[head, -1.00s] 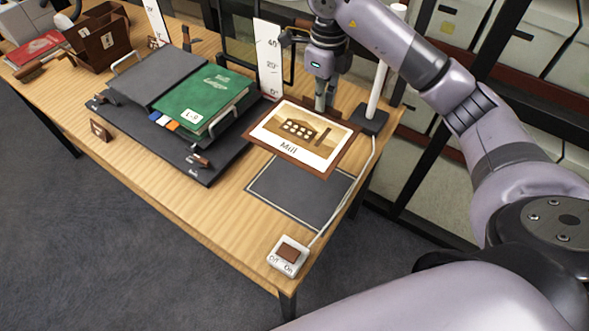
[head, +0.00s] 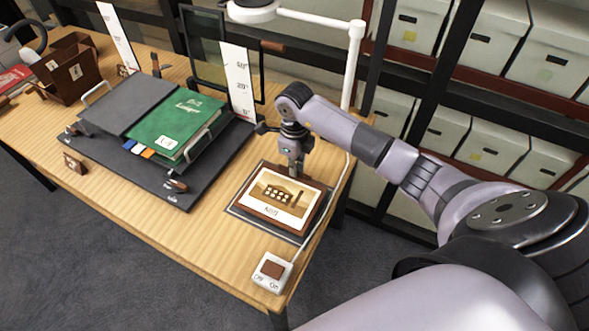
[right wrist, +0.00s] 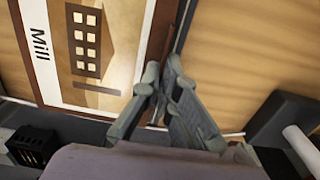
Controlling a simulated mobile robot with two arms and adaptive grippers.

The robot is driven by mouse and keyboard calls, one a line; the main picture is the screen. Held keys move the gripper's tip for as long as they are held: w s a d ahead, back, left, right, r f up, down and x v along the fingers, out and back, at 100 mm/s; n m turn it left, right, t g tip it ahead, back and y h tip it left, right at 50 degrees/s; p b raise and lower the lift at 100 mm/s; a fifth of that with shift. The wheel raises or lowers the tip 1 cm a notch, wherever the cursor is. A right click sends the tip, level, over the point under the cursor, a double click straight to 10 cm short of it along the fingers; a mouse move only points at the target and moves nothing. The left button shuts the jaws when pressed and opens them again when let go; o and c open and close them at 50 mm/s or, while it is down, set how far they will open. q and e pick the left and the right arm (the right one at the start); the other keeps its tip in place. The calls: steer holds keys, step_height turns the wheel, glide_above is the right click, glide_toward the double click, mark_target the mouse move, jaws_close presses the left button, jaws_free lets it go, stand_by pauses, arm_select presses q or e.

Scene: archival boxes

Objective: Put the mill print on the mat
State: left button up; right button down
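The mill print (head: 282,196), a tan picture of a mill with a brown border, is over the dark grey mat (head: 262,228), whose pale-lined edge shows around it. I cannot tell whether it touches the mat or is slightly above. My right gripper (head: 294,174) is at the print's far edge. In the right wrist view the gripper (right wrist: 163,78) has its fingers close together on the brown border beside the print (right wrist: 85,45). The fingers hide part of that edge. My left gripper is not in view.
A switch box (head: 271,272) with a cord is at the table's near right corner. A green ledger (head: 177,125) lies on a dark cradle left of the mat. A white lamp post (head: 353,65) stands behind. Bare wood (head: 190,235) lies in front.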

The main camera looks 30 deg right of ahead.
steer(key=shift+f, duration=0.9)
steer(key=shift+f, duration=0.1)
steer(key=c, duration=2.3)
jaws_free()
steer(key=o, duration=0.5)
